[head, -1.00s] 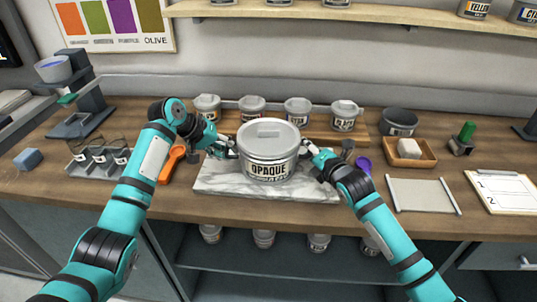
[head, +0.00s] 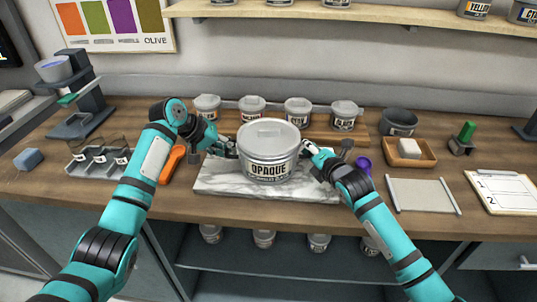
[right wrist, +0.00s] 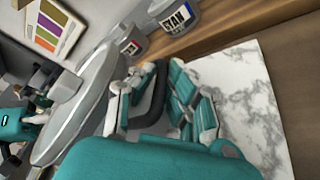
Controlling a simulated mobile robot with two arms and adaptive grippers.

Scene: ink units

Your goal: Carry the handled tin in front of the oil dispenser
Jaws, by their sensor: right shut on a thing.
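The handled tin (head: 268,150) is a large grey lidded pail labelled OPAQUE. It stands on the marble slab (head: 215,182), or very close above it. My right gripper (head: 310,150) is shut on the tin's right handle; the right wrist view shows the fingers (right wrist: 160,95) around a dark handle beside the tin (right wrist: 85,105). My left gripper (head: 232,149) is at the tin's left side, where its fingertips are too small to read. A grey machine with a bowl on top (head: 78,95) stands at the far left; I cannot tell whether it is the oil dispenser.
Small labelled tins (head: 297,112) stand on a wooden riser behind the slab. A grey rack (head: 98,160) and an orange tool (head: 171,165) lie to the left. A dark bowl (head: 398,122), wooden tray (head: 409,160) and pale mat (head: 421,196) are to the right.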

